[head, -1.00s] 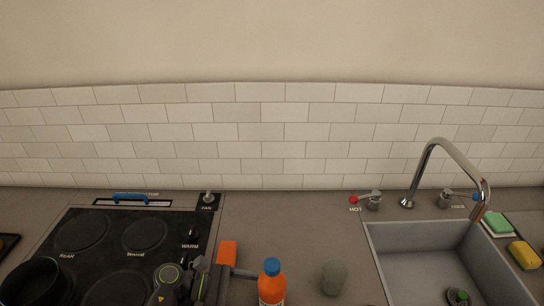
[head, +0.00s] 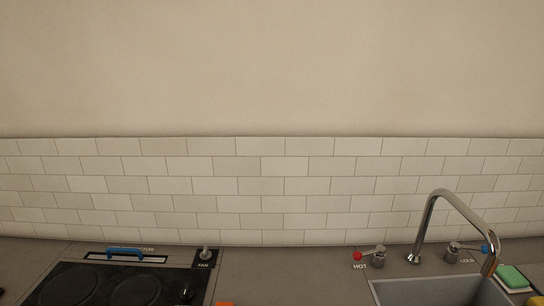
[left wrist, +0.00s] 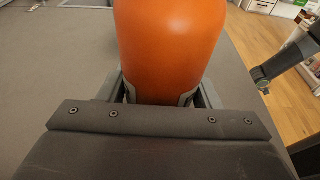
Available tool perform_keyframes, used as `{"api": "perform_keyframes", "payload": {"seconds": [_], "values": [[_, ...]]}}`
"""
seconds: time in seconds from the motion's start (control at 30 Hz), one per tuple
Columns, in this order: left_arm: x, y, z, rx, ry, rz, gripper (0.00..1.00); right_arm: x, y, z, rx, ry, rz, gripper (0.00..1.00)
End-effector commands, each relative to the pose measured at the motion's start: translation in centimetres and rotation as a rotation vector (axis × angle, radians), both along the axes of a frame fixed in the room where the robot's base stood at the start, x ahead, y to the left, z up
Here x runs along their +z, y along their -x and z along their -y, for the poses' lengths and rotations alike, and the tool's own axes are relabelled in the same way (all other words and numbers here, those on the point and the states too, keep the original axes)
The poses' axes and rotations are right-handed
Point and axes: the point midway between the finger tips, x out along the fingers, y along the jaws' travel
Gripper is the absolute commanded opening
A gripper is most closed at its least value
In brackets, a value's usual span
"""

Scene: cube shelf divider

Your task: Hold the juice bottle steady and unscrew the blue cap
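The juice bottle's smooth orange body (left wrist: 168,45) fills the upper middle of the left wrist view. Its blue cap is not in any view now. My left gripper (left wrist: 160,98) has a finger against each side of the orange body and appears shut on it. A grey arm part of mine shows at the right edge of the left wrist view, but my right gripper cannot be made out.
The head view shows the cooktop (head: 65,285) with a blue handle (head: 125,252) at left. The sink (head: 435,291), faucet (head: 437,205) and green sponge (head: 513,277) are at right. An orange edge (head: 225,303) shows at the bottom. Grey counter lies between.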

Motion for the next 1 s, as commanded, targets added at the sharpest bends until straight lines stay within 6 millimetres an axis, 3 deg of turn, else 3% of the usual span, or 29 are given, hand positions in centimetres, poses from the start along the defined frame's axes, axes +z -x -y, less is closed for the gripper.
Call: {"api": "perform_keyframes", "payload": {"seconds": [0.03,0.13,0.17,0.33,0.73,1.0], "values": [[0.0,0.0,0.0,0.000,0.000,0.000,0.50,0.0,0.0,0.0,0.000,0.000,0.000,0.55],[0.0,0.0,0.0,0.000,0.000,0.000,0.37,0.0,0.0,0.0,0.000,0.000,0.000,0.55],[0.0,0.0,0.0,0.000,0.000,0.000,0.60,0.0,0.0,0.0,0.000,0.000,0.000,0.55],[0.0,0.0,0.0,0.000,0.000,0.000,0.82,0.0,0.0,0.1,0.000,0.001,0.000,0.55],[0.2,0.0,-0.9,0.001,-0.001,0.000,0.83,0.0,0.0,0.1,0.000,0.001,0.000,0.55],[1.4,0.0,-6.1,0.000,-0.006,0.002,0.83,0.0,0.0,0.1,0.000,0.001,0.000,0.55]]}}
